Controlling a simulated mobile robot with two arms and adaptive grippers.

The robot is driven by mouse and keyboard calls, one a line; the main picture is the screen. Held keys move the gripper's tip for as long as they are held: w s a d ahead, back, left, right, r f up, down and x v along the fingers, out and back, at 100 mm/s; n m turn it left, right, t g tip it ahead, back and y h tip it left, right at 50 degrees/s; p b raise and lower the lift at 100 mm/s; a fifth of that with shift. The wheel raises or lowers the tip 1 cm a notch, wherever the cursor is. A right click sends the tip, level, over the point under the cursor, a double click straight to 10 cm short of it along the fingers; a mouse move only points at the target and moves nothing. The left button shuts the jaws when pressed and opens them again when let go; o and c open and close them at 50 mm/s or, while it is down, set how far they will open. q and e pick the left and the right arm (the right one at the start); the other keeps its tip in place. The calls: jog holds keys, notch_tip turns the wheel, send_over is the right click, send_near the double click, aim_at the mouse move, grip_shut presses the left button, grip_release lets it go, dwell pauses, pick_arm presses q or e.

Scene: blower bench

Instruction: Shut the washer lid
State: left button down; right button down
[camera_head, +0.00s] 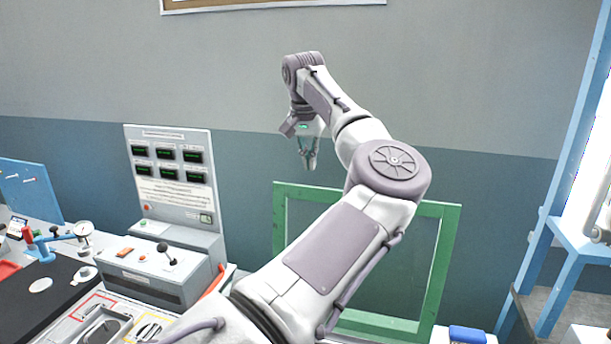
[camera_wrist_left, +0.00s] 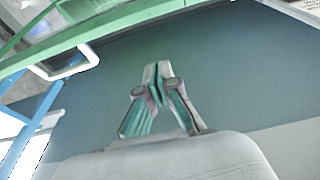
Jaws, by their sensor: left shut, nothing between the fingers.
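The washer lid appears to be the green rectangular frame (camera_head: 447,240) standing upright against the back wall, its middle showing the wall's color. My left arm crosses in front of it and hides much of its left and lower part. The washer body is not clearly visible. My left gripper (camera_head: 309,163) is shut and empty, pointing down above the frame's top edge, near its left corner. In the left wrist view the closed fingers (camera_wrist_left: 160,72) show against the wall, with a green bar (camera_wrist_left: 110,27) across the top. My right gripper is not in view.
A grey control panel (camera_head: 180,185) with small screens stands at left, with a lever box (camera_head: 150,275) before it. A blue object (camera_head: 467,334) sits at lower right. A blue ladder-like frame (camera_head: 570,170) stands at right.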

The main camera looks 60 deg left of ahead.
pick_arm(q)
jog(key=s+d+f+p, duration=0.1)
jog(key=s+d+f, duration=0.1)
jog(key=f, duration=0.1)
jog(key=shift+s+p, duration=0.2)
jog(key=shift+p, duration=0.2)
jog(key=shift+f, duration=0.1)
